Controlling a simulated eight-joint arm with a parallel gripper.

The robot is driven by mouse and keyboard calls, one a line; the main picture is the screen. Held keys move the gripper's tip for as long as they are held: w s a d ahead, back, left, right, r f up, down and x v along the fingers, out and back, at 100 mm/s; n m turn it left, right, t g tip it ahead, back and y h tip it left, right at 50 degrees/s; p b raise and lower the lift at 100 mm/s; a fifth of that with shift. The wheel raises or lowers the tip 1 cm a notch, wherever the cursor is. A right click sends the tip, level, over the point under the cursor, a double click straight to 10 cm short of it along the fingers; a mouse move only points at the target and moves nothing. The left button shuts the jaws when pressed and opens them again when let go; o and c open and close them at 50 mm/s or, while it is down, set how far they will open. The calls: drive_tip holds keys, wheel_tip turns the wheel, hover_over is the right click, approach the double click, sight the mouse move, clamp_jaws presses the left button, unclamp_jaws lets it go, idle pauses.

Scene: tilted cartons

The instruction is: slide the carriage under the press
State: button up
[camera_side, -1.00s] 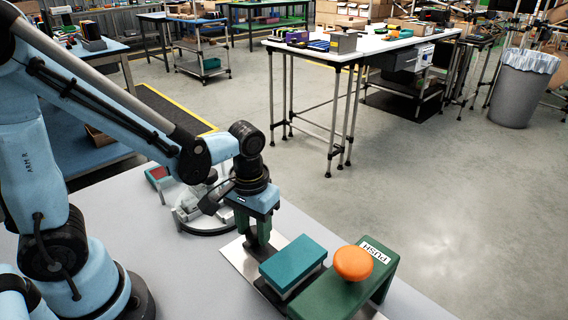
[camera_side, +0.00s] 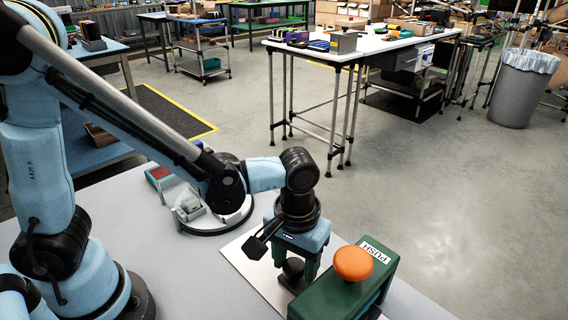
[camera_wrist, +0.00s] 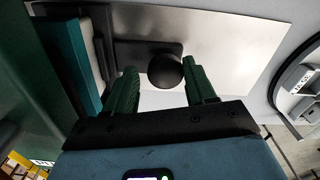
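The green press (camera_side: 338,296), with an orange button (camera_side: 354,263) and a PUSH sign (camera_side: 375,251), stands at the lower right in the side view. The dark carriage (camera_wrist: 138,46) lies on a silver plate (camera_wrist: 232,40) in the wrist view. It bears a teal block (camera_wrist: 72,62) at the left, beside the dark green press body. In the side view the press hides the block. The carriage's round black knob (camera_wrist: 166,70) shows between my gripper's fingers, near their tips. My gripper (camera_side: 294,268) is open, with gaps visible beside the knob, low beside the press.
A round grey-and-white fixture (camera_side: 212,212) stands on the grey bench (camera_side: 160,245) behind my gripper. A small red-and-green box (camera_side: 160,175) is near it. The silver plate (camera_side: 250,268) is bare to the left of my gripper. White tables (camera_side: 375,42) stand farther off.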

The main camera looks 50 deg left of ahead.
drive_tip(key=o, duration=0.3)
drive_tip(key=shift+r, duration=6.05)
drive_tip(key=shift+a, duration=0.1)
drive_tip(key=shift+s+a+f+m+t, duration=0.1)
drive_tip(key=shift+a+f+m+t, duration=0.3)
drive_tip(key=shift+a+t, duration=1.5)
drive_tip(key=shift+w+a+f+m+t, duration=0.1)
drive_tip(key=shift+a+f+m+t, duration=0.3)
drive_tip(key=shift+a, duration=2.85)
drive_tip(key=shift+s+a+f+m+t, duration=0.15)
drive_tip(key=shift+a+m+t, duration=0.85)
drive_tip(key=shift+a, duration=1.55)
